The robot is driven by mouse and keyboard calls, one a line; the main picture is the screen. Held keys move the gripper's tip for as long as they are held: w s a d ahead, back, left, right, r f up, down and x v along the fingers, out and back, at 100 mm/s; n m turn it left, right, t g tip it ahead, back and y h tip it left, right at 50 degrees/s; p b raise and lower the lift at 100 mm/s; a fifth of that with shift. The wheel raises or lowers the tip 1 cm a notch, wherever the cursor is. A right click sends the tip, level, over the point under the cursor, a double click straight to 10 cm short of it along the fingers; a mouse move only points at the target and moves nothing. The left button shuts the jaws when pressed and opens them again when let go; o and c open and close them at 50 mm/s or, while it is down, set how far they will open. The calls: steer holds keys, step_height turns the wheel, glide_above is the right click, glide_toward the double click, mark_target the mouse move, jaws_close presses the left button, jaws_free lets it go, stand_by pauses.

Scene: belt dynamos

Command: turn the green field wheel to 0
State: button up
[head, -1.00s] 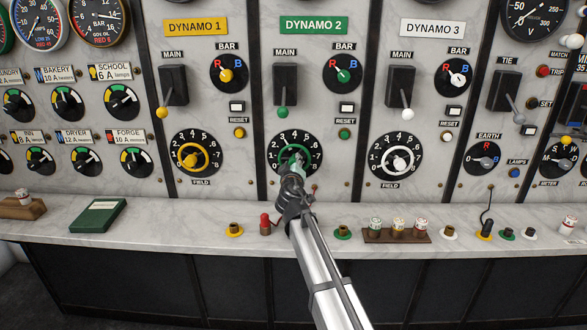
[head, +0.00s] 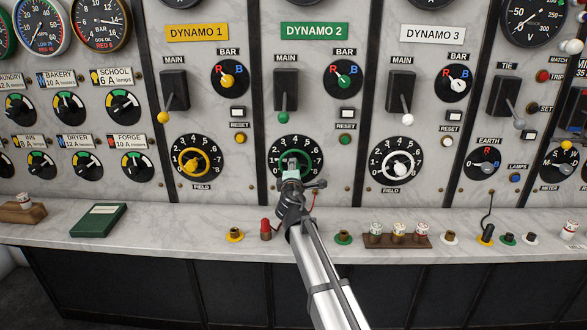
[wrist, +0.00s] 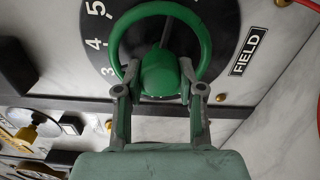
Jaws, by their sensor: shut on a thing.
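The green field wheel (head: 290,148) is on the dynamo 2 panel, in front of a black dial numbered in white. My gripper (head: 292,166) is at the wheel and covers its lower part in the head view. In the wrist view the wheel (wrist: 113,45) shows as a green ring with a rounded green middle piece (wrist: 160,75). My gripper's fingers (wrist: 160,92) stand on either side of this green part and are shut on the wheel. The dial's 3, 4 and 5 show at the left. The 0 is hidden there, and I cannot tell the wheel's reading.
The yellow field wheel (head: 191,160) is to the left and the white one (head: 401,165) to the right. The dynamo 2 main lever (head: 284,92) is above. A marble ledge (head: 190,222) below carries a red plug (head: 266,228) and sockets near my arm.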

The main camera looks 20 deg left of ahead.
steer(key=n+p, duration=0.1)
steer(key=n, duration=0.2)
steer(key=shift+n, duration=0.4)
steer(key=shift+n+p, duration=0.95)
steer(key=shift+n, duration=0.95)
steer(key=o, duration=1.1)
steer(key=shift+f, duration=0.1)
steer(key=shift+o, duration=0.2)
steer(key=v, duration=1.2)
